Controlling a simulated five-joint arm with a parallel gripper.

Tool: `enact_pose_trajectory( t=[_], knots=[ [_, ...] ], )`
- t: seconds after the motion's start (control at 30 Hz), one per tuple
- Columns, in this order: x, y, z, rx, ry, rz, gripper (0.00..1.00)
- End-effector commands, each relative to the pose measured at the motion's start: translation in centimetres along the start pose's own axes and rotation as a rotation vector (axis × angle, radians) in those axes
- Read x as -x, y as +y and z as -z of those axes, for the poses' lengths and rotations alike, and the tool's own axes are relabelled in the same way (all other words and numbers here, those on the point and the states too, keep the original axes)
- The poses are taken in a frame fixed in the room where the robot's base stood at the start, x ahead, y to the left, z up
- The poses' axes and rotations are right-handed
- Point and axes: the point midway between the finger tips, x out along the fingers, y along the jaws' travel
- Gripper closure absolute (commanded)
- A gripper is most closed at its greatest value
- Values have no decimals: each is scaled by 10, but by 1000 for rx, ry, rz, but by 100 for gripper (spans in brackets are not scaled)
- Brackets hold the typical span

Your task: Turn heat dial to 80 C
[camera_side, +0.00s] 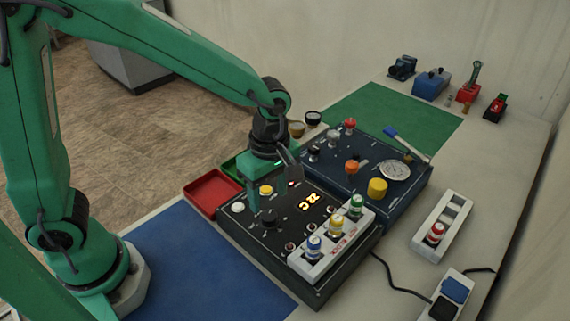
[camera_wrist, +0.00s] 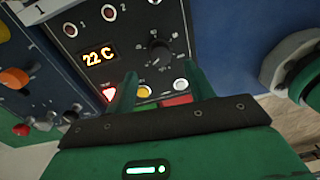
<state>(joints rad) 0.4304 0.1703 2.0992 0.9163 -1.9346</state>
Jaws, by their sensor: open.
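The black heat dial (camera_side: 268,217) is on the dark control box (camera_side: 312,292), near its left side. In the wrist view the dial (camera_wrist: 160,50) has a ring of marks, too small to read surely. The lit display (camera_wrist: 100,55) beside it reads 22 C; it also shows in the side view (camera_side: 311,201). My gripper (camera_wrist: 163,88) is open and empty. Its two green fingers are spread, and the dial shows beyond their tips, between their lines. In the side view my gripper (camera_side: 266,192) hangs over the box by the dial; the exact gap is hard to tell.
A yellow button (camera_side: 266,190) and a white one (camera_side: 238,207) flank the dial. A white rack (camera_side: 318,262) with several capped vials lies along the box's right side. A blue panel (camera_side: 335,175) with knobs and a gauge adjoins behind. A red tray (camera_side: 213,192) sits left.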

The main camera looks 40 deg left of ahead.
Motion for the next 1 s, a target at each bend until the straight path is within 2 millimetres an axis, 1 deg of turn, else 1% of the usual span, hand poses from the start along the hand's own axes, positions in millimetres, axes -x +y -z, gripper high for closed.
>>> enact_pose_trajectory(
  t=[0.2, 0.4, 0.6, 0.83, 0.87, 1.0],
  knots=[
    [-28, -1, 0, -1, 1, 3, 46],
    [-48, -1, -1, -1, 1, 2, 46],
    [-56, 0, -1, -1, 0, 0, 46],
    [-56, 0, -1, -1, 0, -1, 46],
    [-56, 0, -1, -1, 0, -1, 48],
    [-56, 0, -1, -1, 0, -1, 76]
  ],
)
